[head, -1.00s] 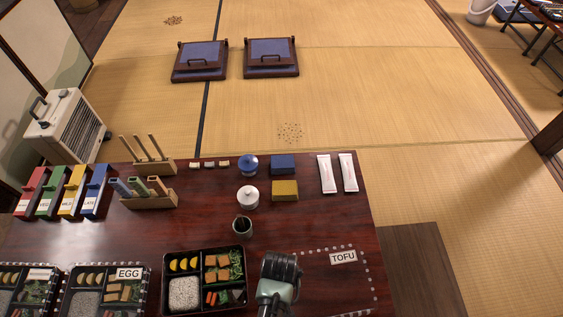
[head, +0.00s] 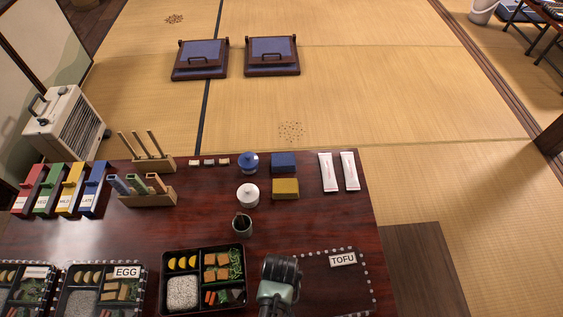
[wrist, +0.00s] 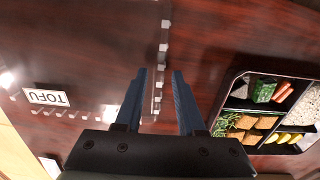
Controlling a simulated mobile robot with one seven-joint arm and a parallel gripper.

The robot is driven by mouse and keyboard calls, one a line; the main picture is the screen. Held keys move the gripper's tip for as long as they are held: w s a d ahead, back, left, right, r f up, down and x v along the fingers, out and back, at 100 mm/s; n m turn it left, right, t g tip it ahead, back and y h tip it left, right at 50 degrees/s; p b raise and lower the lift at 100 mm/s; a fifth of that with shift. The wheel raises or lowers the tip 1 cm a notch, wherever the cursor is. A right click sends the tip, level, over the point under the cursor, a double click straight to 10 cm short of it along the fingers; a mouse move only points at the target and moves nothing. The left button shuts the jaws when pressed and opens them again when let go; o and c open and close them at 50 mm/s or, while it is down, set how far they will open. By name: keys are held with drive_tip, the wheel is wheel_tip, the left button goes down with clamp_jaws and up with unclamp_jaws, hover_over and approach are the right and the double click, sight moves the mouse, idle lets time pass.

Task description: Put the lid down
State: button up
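A clear lid with a dotted white edge and a TOFU label (head: 343,259) lies at the right front of the table, with dark wood showing through it. It also shows in the wrist view, label upside down (wrist: 46,97). My gripper (head: 281,268) is at the lid's left side in the head view. In the wrist view my gripper (wrist: 159,74) has its two blue fingers apart, with the dotted edge running between them and a gap visible on both sides. The fingertips' height over the lid is hard to tell.
An open bento box (head: 204,246) stands close left of my gripper. A dark cup (head: 242,226), a white pot (head: 248,195) and a yellow block (head: 285,189) stand behind. Bare table lies between them and the lid.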

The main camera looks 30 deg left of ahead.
wheel_tip(320, 180, up, 12)
drive_tip(key=p, duration=0.5)
drive_tip(key=shift+p, duration=0.3)
drive_tip(key=shift+r, duration=0.15)
drive_tip(key=w+a+r+m+t+y, duration=0.1)
drive_tip(key=w+r+m+t+y, duration=0.15)
drive_tip(key=w+r+t, duration=1.3)
drive_tip(key=w+d+r+m+g, duration=0.1)
drive_tip(key=w+r, duration=0.4)
drive_tip(key=r, duration=0.6)
drive_tip(key=w+d+r+m+g, duration=0.1)
drive_tip(key=w+r, duration=0.4)
drive_tip(key=r, duration=0.6)
drive_tip(key=s+d+r+m+t+h, duration=0.1)
drive_tip(key=s+d+r+t, duration=0.15)
drive_tip(key=r, duration=0.75)
drive_tip(key=s+d+r+m+t, duration=0.15)
drive_tip(key=r+t, duration=0.25)
drive_tip(key=r, duration=0.6)
drive_tip(key=s+d+r+t+h, duration=0.1)
drive_tip(key=s+d+r+t, duration=0.25)
drive_tip(key=r, duration=0.65)
drive_tip(key=s+d+r+t, duration=0.1)
drive_tip(key=s+r+t, duration=0.2)
drive_tip(key=s+r, duration=0.4)
drive_tip(key=shift+r+m+t, duration=0.35)
drive_tip(key=shift+r+m, duration=0.05)
drive_tip(key=shift+r, duration=0.5)
